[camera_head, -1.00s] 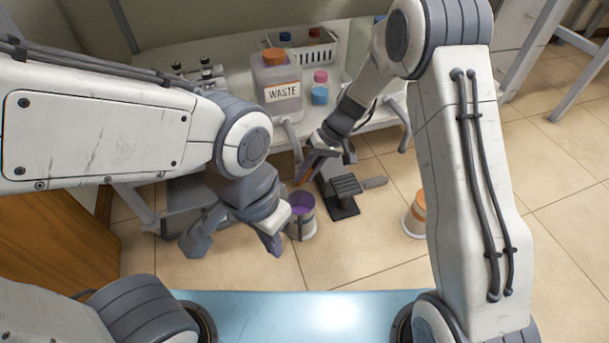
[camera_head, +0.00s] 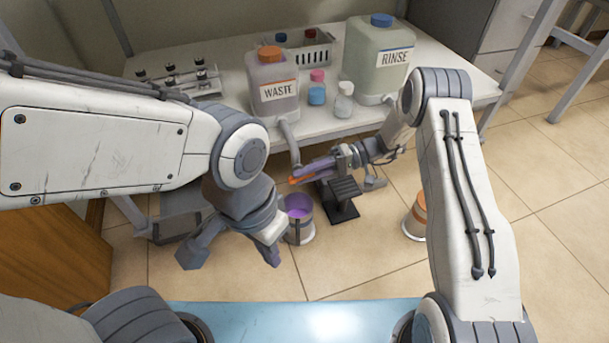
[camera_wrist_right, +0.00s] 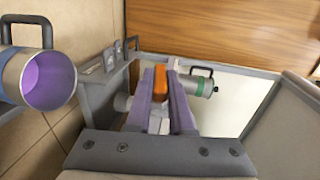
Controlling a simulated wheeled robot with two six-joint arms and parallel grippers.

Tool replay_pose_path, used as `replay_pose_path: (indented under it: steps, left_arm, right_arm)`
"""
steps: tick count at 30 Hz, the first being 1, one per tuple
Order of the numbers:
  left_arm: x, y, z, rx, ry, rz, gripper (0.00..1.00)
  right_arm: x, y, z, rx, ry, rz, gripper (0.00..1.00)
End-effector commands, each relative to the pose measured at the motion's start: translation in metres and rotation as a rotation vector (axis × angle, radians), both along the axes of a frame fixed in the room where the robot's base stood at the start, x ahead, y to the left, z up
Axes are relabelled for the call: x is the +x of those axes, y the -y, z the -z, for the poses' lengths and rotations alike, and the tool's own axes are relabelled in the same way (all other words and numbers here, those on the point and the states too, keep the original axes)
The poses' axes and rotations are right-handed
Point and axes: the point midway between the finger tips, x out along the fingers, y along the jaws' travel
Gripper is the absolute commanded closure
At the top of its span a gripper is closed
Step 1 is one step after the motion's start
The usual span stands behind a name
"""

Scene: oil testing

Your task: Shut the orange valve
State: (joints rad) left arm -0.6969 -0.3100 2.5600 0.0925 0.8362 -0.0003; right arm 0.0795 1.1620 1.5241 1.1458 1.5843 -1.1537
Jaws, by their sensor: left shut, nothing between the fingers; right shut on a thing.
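The orange valve handle (camera_head: 295,181) is at the lower end of the pale bent spout (camera_head: 289,138) of the WASTE jug (camera_head: 273,85). My right gripper (camera_head: 312,170) reaches it from the right and is shut on it. In the right wrist view the orange handle (camera_wrist_right: 160,82) sits between the two purple fingers, which hide part of it; the valve body is mostly hidden. My left gripper (camera_head: 270,255) hangs empty and shut, pointing down, in front of and left of a metal cup (camera_head: 300,232). The cup is purple inside and stands below the valve.
A dark grey stand (camera_head: 342,208) is right of the cup. A white-and-orange container (camera_head: 415,220) is on the tiled floor.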

Motion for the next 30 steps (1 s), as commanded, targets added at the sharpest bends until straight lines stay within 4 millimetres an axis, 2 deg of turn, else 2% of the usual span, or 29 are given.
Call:
replay_pose_path:
  steps: [12,27,28,30]
  left_arm:
    - [0.0000,0.0001,0.0063,0.000,0.000,0.000,1.00]
    - [0.0000,0.0000,0.0066,0.000,0.000,0.000,1.00]
    - [0.0001,0.0000,0.0066,0.000,0.000,0.000,1.00]
    - [0.0001,0.0000,0.0066,0.000,0.000,0.000,1.00]
  right_arm:
    - [-0.0009,0.0006,0.0029,0.160,-0.053,-0.003,1.00]
    - [-0.0013,0.0002,0.0023,0.177,-0.060,-0.005,1.00]
    - [-0.0013,0.0001,0.0024,0.177,-0.060,-0.005,0.76]
    - [-0.0013,0.0001,0.0024,0.177,-0.060,-0.005,0.50]
